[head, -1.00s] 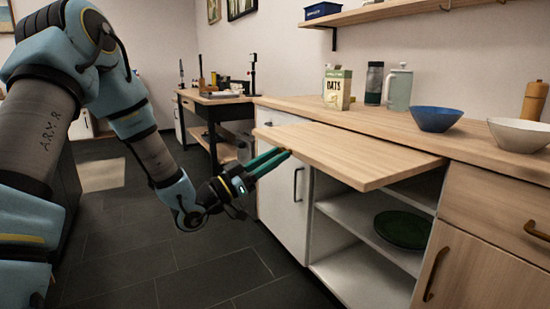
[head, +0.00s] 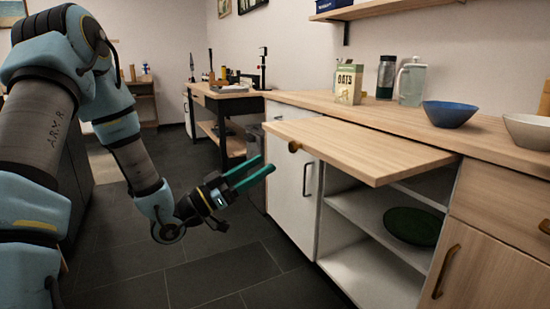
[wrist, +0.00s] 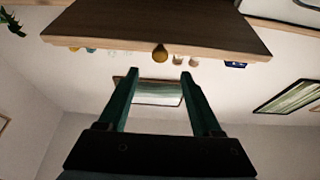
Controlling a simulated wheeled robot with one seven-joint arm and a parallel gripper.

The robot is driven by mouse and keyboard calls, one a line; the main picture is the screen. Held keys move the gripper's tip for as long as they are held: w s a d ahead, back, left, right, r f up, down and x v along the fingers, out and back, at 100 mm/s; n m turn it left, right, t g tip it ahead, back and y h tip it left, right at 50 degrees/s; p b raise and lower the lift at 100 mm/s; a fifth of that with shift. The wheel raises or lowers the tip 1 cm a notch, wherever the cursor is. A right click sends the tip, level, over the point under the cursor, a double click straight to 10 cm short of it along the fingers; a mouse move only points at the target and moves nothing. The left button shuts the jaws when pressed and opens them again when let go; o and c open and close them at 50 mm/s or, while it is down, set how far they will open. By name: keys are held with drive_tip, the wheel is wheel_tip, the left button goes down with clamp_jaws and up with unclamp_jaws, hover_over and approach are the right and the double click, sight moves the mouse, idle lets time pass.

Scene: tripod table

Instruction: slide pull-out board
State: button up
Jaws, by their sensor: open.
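The pull-out board (head: 365,150) is a light wooden panel that sticks out from under the counter, over an open shelf unit. A small brass knob (head: 293,147) sits on its front edge near the left end. In the wrist view the board (wrist: 160,28) spans the top, and the knob (wrist: 160,54) shows between and beyond the fingertips. My gripper (head: 267,164) has green fingers, parted and empty. It is to the left of the board's front edge and slightly below the knob, apart from both.
The counter (head: 420,122) holds an oats box (head: 348,84), a bottle, a jug and a blue bowl (head: 450,113). Below the board are a white cabinet door (head: 292,185) with a dark handle and shelves with a green plate (head: 411,226). The floor in front is clear.

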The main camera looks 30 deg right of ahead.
drive_tip(key=shift+v, duration=1.6)
drive_tip(key=w+a+f+n+t+y, duration=0.6)
drive_tip(key=w+a+f+t+y, duration=0.35)
drive_tip(key=w+y, duration=0.35)
drive_tip(key=s+a+n+g+y, duration=0.2)
drive_tip(key=s+a+n+y, duration=0.15)
drive_tip(key=a, duration=0.65)
drive_tip(key=s+a+n+g+y, duration=0.25)
drive_tip(key=a+n+y, duration=0.25)
drive_tip(key=a, duration=0.5)
drive_tip(key=s+a+n+g, duration=0.2)
drive_tip(key=s+n, duration=0.1)
drive_tip(key=s, duration=0.6)
wheel_tip(320, 180, up, 29)
drive_tip(key=p, duration=2.8)
drive_tip(key=shift+a+f+y, duration=0.2)
drive_tip(key=shift+a+y, duration=0.05)
drive_tip(key=shift+y, duration=0.2)
